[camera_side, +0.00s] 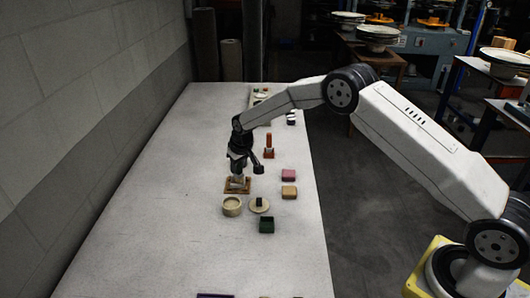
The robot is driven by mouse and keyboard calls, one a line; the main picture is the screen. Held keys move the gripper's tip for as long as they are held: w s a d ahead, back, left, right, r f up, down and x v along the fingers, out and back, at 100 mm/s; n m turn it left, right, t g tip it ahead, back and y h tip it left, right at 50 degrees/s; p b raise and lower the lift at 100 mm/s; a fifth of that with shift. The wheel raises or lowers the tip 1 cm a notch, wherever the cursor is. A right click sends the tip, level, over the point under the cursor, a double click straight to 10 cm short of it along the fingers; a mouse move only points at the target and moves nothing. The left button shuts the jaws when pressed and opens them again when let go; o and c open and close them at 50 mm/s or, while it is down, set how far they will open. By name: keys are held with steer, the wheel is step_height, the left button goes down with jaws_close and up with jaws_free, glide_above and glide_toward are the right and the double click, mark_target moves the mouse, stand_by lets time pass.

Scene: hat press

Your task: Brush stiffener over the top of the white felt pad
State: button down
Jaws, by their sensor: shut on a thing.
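The white felt pad (236,184) lies on a brown wooden square base (247,190) near the middle of the table. My gripper (238,174) points down directly over the pad. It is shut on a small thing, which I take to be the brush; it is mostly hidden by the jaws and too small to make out. I cannot tell whether its tip touches the pad. A round cream pot (232,207) stands just in front of the base. Whether it holds stiffener cannot be seen.
Beside the pot are a pale disc (265,207) with a dark knob and a green box (267,226). To the right sit an orange-tan block (289,193) and a pink block (288,175). An orange-red upright piece (269,141) stands behind. The table's left side is clear.

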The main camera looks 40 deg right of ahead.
steer(key=shift+s+d, duration=0.25)
steer(key=shift+w+a, duration=1.1)
steer(key=shift+a, duration=0.05)
steer(key=shift+w+d, duration=0.8)
steer(key=shift+d, duration=0.1)
steer(key=shift+s+d, duration=1)
steer(key=shift+s, duration=0.1)
steer(key=shift+w+a, duration=1)
steer(key=shift+w+a+r, duration=0.1)
steer(key=shift+r, duration=0.1)
step_height(320, 180, up, 8)
steer(key=shift+f, duration=0.15)
